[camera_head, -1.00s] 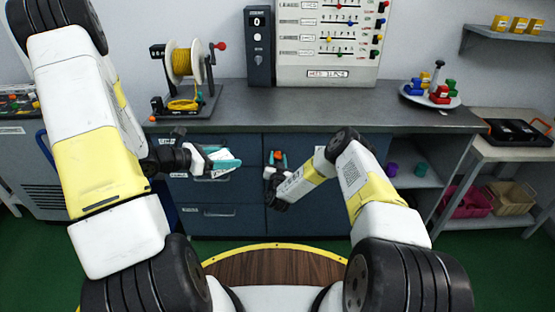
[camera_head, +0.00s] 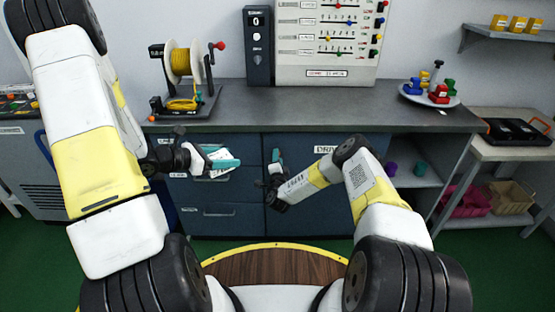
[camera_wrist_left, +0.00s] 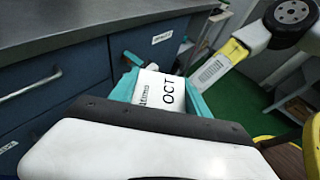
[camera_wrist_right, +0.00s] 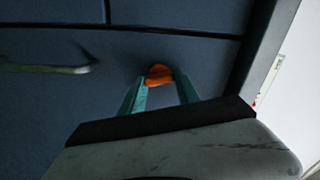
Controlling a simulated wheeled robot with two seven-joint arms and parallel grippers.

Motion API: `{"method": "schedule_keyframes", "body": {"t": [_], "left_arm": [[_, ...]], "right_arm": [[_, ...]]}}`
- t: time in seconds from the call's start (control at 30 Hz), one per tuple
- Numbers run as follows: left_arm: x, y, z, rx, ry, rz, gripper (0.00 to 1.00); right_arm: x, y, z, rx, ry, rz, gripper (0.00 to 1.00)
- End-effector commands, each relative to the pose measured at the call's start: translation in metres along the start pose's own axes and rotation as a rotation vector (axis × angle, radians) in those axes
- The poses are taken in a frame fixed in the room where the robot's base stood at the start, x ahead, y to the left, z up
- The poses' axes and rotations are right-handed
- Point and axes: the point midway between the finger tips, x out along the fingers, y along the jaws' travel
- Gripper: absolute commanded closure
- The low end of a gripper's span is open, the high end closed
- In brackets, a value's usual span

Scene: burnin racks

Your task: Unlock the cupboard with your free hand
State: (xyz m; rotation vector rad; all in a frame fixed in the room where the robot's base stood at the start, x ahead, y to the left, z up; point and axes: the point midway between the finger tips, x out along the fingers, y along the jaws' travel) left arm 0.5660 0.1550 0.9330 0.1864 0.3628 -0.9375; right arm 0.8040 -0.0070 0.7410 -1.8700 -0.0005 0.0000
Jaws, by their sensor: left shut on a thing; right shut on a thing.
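The dark blue cupboard front (camera_head: 310,222) is below the counter, and its panel fills the right wrist view (camera_wrist_right: 60,110). My right gripper (camera_wrist_right: 160,92) is shut on a small orange piece (camera_wrist_right: 157,73), which lies against or very close to the blue panel. Whether it is a key or a knob I cannot tell. In the head view my right gripper (camera_head: 276,163) is in front of the cupboard, and the orange piece is hidden. My left gripper (camera_head: 222,164) is shut on a white card or box marked "OCT" (camera_wrist_left: 165,88), held in front of the blue drawers.
The grey counter (camera_head: 330,118) carries a yellow cable spool (camera_head: 181,62), a panel with sliders (camera_head: 326,40) and a plate with coloured pieces (camera_head: 430,100). Open shelves (camera_head: 405,180) stand right of the cupboard.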

Motion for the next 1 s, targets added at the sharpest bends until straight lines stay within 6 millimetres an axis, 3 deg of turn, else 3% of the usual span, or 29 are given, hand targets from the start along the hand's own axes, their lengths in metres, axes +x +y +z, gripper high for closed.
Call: {"method": "schedule_keyframes", "body": {"t": [0.4, 1.0], "left_arm": [[0.0, 0.0, 0.0002, 0.0, -0.001, 0.0, 0.84], [0.0, 0.0, 0.0002, 0.0, -0.001, 0.0, 0.84]], "right_arm": [[0.0001, 0.0022, -0.0009, 0.252, 0.002, 0.002, 1.0], [0.0, 0.0026, -0.0006, 0.316, 0.002, 0.002, 1.0]]}}
